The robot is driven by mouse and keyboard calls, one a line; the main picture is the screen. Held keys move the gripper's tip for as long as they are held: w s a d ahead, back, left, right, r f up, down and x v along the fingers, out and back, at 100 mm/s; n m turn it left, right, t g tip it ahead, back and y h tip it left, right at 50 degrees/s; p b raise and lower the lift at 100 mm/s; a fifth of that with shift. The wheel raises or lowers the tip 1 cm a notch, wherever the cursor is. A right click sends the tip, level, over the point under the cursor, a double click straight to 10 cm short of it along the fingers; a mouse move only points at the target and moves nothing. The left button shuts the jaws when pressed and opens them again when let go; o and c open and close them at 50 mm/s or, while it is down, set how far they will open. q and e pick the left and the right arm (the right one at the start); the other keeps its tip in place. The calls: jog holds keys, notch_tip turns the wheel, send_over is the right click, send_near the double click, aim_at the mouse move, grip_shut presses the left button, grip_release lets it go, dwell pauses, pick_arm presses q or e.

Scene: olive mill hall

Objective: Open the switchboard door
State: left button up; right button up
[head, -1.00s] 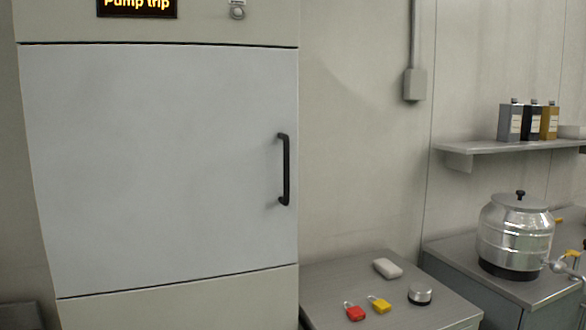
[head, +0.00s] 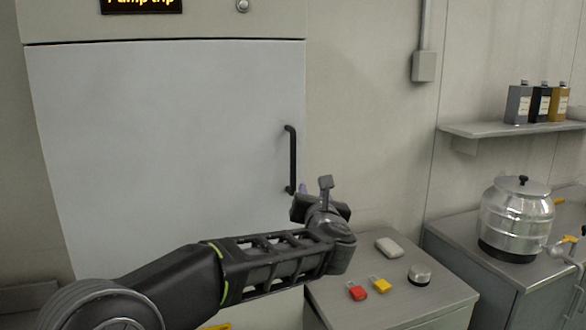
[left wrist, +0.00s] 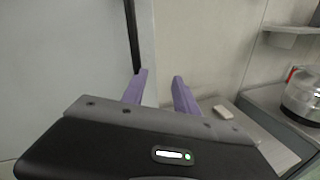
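The switchboard door (head: 170,140) is a large pale grey panel, flush in its cabinet and shut. A black vertical bar handle (head: 292,160) is at its right edge. My left gripper (head: 312,188) is at the lower end of the handle in the head view, its fingers mostly hidden behind the wrist. In the left wrist view the purple fingers (left wrist: 158,92) are spread apart with nothing between them. The handle (left wrist: 132,35) runs down beside the left fingertip, outside the gap; I cannot tell whether they touch. My right gripper is in neither view now.
A grey cabinet top (head: 395,285) at the lower right holds a red padlock (head: 357,292), a yellow padlock (head: 380,285), a pale block (head: 389,247) and a round knob (head: 419,275). A steel drum (head: 515,220) stands further right, below a shelf (head: 500,130) with bottles.

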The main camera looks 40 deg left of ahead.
aim_at(294, 161)
pick_arm(q)
jog(key=s+a+r+n+y, duration=0.1)
jog(key=s+a+r+n, duration=0.1)
jog(key=r, duration=0.4)
jog(key=shift+s+n+g+y, duration=0.3)
jog(key=shift+s+n, duration=0.2)
jog(key=shift+n, duration=0.5)
jog(key=shift+a, duration=0.1)
jog(key=shift+r, duration=0.1)
jog(key=p+x, duration=0.3)
jog(key=x, duration=0.3)
jog(key=shift+w+a, duration=0.2)
jog(key=shift+w, duration=0.05)
jog(key=shift+w+a+p, duration=0.3)
jog(key=shift+w+a, duration=0.1)
jog(key=shift+w, duration=0.05)
grip_shut()
